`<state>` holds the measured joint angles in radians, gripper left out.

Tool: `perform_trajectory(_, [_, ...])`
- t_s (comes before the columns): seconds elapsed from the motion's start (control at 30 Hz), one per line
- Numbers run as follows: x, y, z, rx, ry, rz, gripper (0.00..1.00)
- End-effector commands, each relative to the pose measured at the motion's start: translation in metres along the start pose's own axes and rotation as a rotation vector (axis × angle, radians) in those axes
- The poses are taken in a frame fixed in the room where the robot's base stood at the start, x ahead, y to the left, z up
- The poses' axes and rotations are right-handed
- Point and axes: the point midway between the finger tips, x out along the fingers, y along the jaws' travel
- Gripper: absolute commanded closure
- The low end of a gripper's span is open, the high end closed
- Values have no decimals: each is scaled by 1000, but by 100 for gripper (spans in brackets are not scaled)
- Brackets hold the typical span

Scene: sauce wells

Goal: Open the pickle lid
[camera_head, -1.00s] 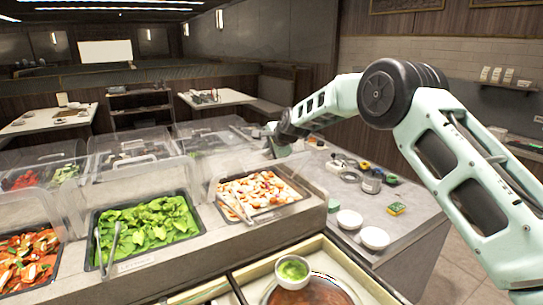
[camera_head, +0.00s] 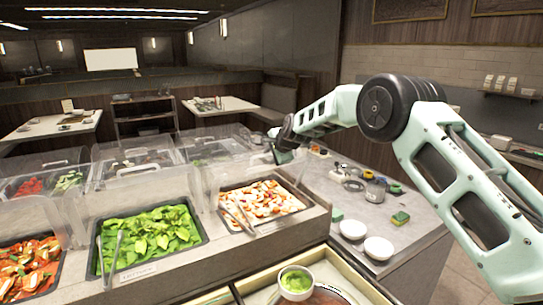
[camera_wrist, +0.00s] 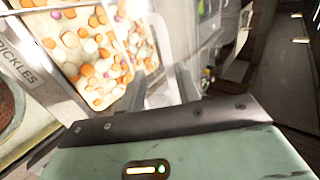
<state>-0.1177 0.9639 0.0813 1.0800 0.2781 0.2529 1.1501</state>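The pickle pan (camera_head: 262,200) holds white and orange pieces, with tongs (camera_head: 243,212) at its left front. In the wrist view its PICKLES label (camera_wrist: 20,62) is at the left, with the pickles (camera_wrist: 95,45) beside it. The clear pickle lid (camera_head: 232,168) shows faintly at the pan's back left; its exact angle is hard to tell. My gripper (camera_head: 285,155) is behind the pan, close to the lid's right side. In the wrist view my gripper's fingers (camera_wrist: 162,88) look apart, near a pale, see-through lid edge (camera_wrist: 166,35). Whether they touch it is unclear.
Lettuce (camera_head: 155,235) and tomato (camera_head: 28,270) pans with clear lids stand left. More lidded pans are behind. A bowl of green food (camera_head: 296,282) is in front.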

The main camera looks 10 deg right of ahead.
Motion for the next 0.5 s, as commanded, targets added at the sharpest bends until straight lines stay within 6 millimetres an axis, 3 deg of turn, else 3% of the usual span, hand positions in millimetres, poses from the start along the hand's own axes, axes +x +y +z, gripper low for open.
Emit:
perform_trajectory(0.27, [-18,1,1,1,-1,-1,68])
perform_trajectory(0.5, [-60,3,0,0,0,-2,68])
